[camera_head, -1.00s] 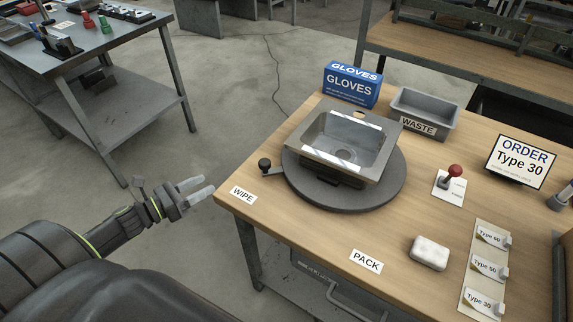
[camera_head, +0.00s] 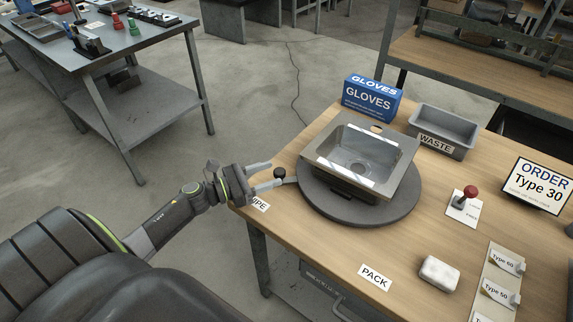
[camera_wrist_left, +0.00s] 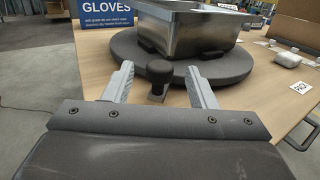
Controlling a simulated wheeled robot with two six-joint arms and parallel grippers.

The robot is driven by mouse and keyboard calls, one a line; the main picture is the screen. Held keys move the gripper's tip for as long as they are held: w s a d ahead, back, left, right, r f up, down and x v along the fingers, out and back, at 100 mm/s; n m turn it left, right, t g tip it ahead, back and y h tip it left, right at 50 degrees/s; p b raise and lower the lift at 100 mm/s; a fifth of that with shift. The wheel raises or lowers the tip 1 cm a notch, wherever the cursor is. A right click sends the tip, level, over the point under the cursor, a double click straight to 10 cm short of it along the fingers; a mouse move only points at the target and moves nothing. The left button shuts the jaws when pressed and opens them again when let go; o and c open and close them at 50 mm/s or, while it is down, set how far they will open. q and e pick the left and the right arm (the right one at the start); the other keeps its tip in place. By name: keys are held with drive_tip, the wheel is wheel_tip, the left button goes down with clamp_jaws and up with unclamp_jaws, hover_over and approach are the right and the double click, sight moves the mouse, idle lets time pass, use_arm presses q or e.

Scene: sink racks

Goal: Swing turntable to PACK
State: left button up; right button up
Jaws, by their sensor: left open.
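The round dark turntable (camera_head: 400,208) lies on the wooden bench with a metal sink (camera_head: 355,158) on top. Its black handle knob (camera_head: 279,173) sticks out to the left, by the partly covered WIPE label (camera_head: 261,205). The PACK label (camera_head: 374,278) is at the bench's front edge. My left gripper (camera_head: 277,178) is open, with its fingers on either side of the knob. In the left wrist view the knob (camera_wrist_left: 159,71) stands between the open fingertips, with gaps on both sides. My right gripper is out of view.
A blue gloves box (camera_head: 371,98) and a grey waste bin (camera_head: 443,130) stand behind the turntable. A red-topped lever (camera_head: 469,194), a white block (camera_head: 439,273), type cards (camera_head: 505,262) and an order sign (camera_head: 537,185) are to the right. The bench near PACK is clear.

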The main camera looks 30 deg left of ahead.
sight(287, 178)
use_arm(q)
drive_tip(key=p+x, duration=0.1)
drive_tip(key=x, duration=0.5)
drive_tip(key=shift+c, duration=0.4)
clamp_jaws()
